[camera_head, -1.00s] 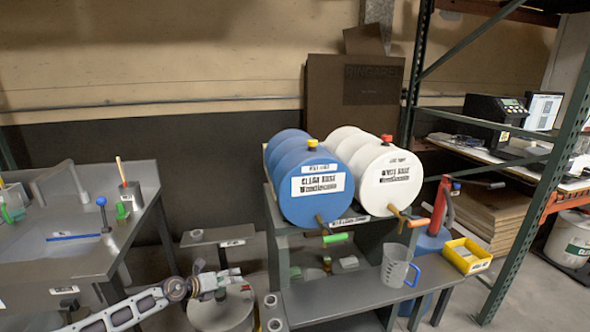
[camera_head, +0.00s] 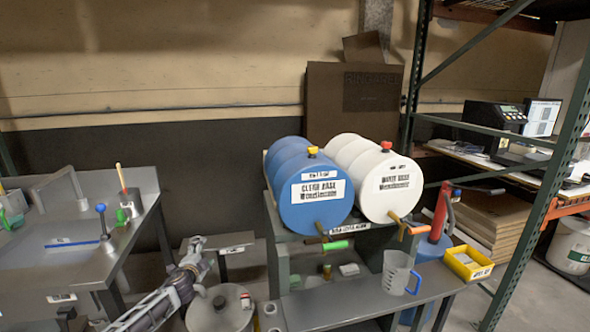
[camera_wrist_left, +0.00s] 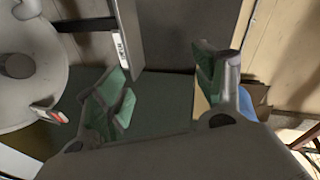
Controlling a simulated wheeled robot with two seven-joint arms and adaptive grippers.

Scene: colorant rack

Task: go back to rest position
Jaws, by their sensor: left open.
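My left arm comes in from the lower left in the head view, and my left gripper (camera_head: 197,246) points up and away from me. It is beside the left worktable, left of the drum rack and close to a round grey lidded container (camera_head: 220,312). In the left wrist view the two green-padded fingers of the gripper (camera_wrist_left: 172,80) stand wide apart with nothing between them. My right gripper shows in neither view.
A blue drum (camera_head: 318,213) and a white drum (camera_head: 377,208) lie on a rack. A clear jug (camera_head: 396,272) and a yellow bin (camera_head: 468,262) stand on the lower shelf. The grey left worktable (camera_head: 60,268) holds tools. A small low stand (camera_head: 232,239) is behind the gripper.

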